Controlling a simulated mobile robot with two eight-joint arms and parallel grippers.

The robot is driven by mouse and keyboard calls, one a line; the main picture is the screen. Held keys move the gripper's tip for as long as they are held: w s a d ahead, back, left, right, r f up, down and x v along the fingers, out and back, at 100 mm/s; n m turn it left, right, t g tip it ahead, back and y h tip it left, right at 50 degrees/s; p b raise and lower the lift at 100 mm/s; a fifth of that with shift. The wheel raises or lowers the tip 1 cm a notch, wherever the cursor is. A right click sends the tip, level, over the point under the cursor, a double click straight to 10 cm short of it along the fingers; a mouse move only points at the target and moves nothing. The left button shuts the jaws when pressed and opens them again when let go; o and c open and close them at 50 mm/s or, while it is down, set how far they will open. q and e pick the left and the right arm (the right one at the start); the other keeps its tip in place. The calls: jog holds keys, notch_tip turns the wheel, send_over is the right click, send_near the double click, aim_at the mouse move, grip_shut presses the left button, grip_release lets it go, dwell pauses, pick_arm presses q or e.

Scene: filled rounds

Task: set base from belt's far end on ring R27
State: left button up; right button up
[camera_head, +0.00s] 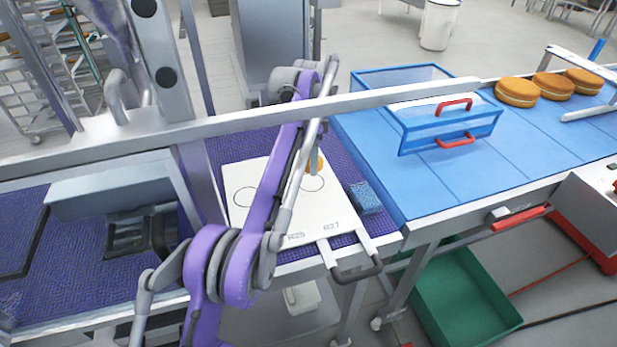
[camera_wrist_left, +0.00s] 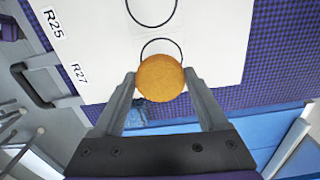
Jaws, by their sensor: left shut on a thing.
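The base (camera_wrist_left: 160,78), a round golden-brown disc, is between the fingers of my left gripper (camera_wrist_left: 160,82), which is shut on it. In the head view, the base (camera_head: 321,163) shows only in part beside my purple arm. The white board (camera_head: 270,222) carries two black ring outlines. Ring R27 (camera_wrist_left: 160,40), the one nearer the R27 label (camera_wrist_left: 78,73), is partly covered by the base in the wrist view; I cannot tell whether the base touches the board. The other ring (camera_head: 245,197) is empty. My right gripper is not in view.
Several filled rounds (camera_head: 517,92) stand at the far right of the blue belt (camera_head: 445,185). A blue guard with red handles (camera_head: 450,128) stands over the belt. A blue sponge-like block (camera_head: 365,197) lies beside the board. A metal rail (camera_head: 370,98) crosses behind.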

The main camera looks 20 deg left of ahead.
aim_at(310, 182)
pick_arm(q)
notch_tip(310, 182, down, 2)
jog(key=shift+a, duration=0.15)
jog(key=shift+f+b, duration=0.6)
jog(key=shift+f, duration=1.3)
jog(key=shift+w+f, duration=0.1)
jog(key=shift+f, duration=0.15)
jog(key=o, duration=0.8)
jog(key=shift+r+p, duration=1.15)
jog(key=shift+r, duration=2.85)
